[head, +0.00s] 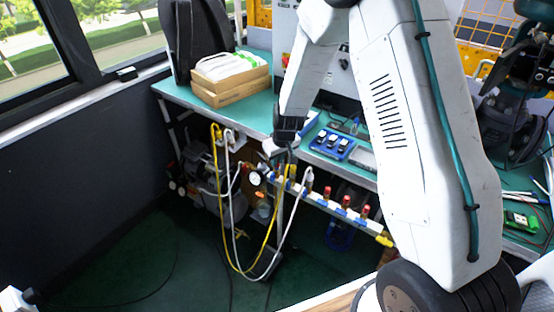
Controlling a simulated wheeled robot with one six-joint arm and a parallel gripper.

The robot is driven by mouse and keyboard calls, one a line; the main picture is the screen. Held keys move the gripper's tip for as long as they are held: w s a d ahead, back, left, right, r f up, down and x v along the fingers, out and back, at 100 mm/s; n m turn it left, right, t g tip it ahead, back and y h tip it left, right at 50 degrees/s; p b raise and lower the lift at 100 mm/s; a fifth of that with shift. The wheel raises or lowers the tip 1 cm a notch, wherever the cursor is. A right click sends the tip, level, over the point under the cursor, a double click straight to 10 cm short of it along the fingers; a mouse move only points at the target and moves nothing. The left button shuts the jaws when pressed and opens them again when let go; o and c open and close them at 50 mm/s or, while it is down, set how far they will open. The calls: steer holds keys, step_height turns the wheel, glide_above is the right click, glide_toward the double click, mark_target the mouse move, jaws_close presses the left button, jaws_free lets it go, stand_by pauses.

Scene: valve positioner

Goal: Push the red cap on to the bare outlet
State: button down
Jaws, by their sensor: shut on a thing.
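The manifold (333,206) is a white and blue bar that slopes down to the right below the bench's front edge, with a yellow fitting at its right end. Several red caps (327,192) stand along its top. My gripper (283,154) points down over the left part of the manifold, close to the hose connections. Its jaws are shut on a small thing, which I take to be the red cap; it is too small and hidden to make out. I cannot tell which outlet is bare, or whether the held thing touches one.
A yellow hose (220,205) and a white hose (293,224) loop below the manifold. A pressure gauge (255,178) sits at its left. The green bench (240,112) carries cardboard boxes (229,90) and a blue tray (331,143). Floor at the left is mostly open.

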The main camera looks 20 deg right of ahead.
steer(key=shift+f, duration=0.55)
steer(key=c, duration=1.4)
jaws_free()
steer(key=shift+o, duration=0.2)
steer(key=a+v, duration=0.1)
steer(key=v, duration=0.7)
steer(key=s+d+r+m, duration=0.1)
steer(key=s+r, duration=0.7)
steer(key=s, duration=0.4)
steer(key=s+d+r+m+g, duration=0.1)
steer(key=s+r, duration=0.8)
steer(key=s, duration=0.2)
steer(key=s+d+r, duration=0.1)
steer(key=s+r, duration=0.7)
steer(key=s, duration=0.4)
steer(key=shift+s+r+m+g+h, duration=0.2)
steer(key=shift+s+m+g+h, duration=0.1)
steer(key=shift+s+m+h, duration=0.1)
